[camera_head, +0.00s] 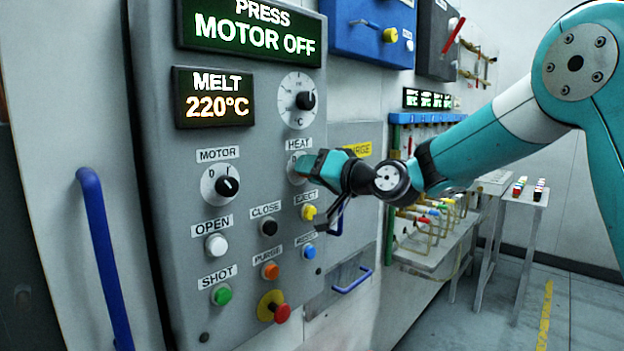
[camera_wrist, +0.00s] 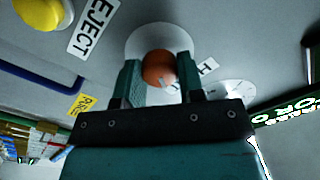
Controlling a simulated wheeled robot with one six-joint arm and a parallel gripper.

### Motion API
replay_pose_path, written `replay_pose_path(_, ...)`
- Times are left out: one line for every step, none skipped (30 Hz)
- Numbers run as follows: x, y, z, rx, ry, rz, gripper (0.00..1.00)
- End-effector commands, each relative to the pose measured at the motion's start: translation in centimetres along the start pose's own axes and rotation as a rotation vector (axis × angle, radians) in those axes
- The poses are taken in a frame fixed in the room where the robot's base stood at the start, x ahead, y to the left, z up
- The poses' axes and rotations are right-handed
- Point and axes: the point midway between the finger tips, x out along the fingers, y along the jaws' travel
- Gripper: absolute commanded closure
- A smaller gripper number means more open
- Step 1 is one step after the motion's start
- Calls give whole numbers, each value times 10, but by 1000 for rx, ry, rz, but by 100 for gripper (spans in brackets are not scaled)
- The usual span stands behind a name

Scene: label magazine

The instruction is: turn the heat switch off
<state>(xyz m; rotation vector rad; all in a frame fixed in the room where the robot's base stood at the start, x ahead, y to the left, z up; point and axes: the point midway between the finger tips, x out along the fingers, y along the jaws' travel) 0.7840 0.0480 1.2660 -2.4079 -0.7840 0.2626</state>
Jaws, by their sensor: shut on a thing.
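The heat switch (camera_wrist: 158,67) shows in the wrist view as an orange-brown round knob on a white dial. My gripper (camera_wrist: 160,72) has a teal finger on each side of the knob and is shut on it. In the head view my gripper (camera_head: 310,166) reaches the panel from the right, just under the HEAT label (camera_head: 299,144). It covers most of the heat switch there; the left part of its white dial (camera_head: 292,168) shows.
The grey control panel (camera_head: 180,160) carries the MOTOR knob (camera_head: 227,186), several push buttons and a red emergency button (camera_head: 281,312). The yellow EJECT button (camera_head: 309,212) is close below my gripper. A display (camera_head: 250,28) reads PRESS MOTOR OFF; another (camera_head: 213,97) reads MELT 220°C.

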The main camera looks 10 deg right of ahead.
Motion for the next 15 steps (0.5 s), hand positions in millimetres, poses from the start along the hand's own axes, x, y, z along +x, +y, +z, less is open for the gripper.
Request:
replay_pose_path(0,3,5,-36,3,-1,88)
replay_pose_path(0,3,5,-59,2,-1,88)
replay_pose_path(0,4,6,-91,2,0,88)
replay_pose_path(0,4,6,-116,1,1,88)
replay_pose_path(0,4,6,-145,0,2,88)
replay_pose_path(0,4,6,-181,0,2,88)
replay_pose_path(0,4,7,-209,-2,3,88)
replay_pose_path(0,4,6,-237,-2,4,88)
replay_pose_path(0,4,6,-276,-3,5,88)
replay_pose_path(0,4,6,-305,-3,6,88)
replay_pose_path(0,4,6,-332,-5,7,88)
replay_pose_path(0,4,6,-371,-5,8,88)
replay_pose_path(0,4,6,-399,-6,9,88)
replay_pose_path(0,4,6,-428,-7,10,88)
replay_pose_path(0,4,6,-467,-8,11,88)
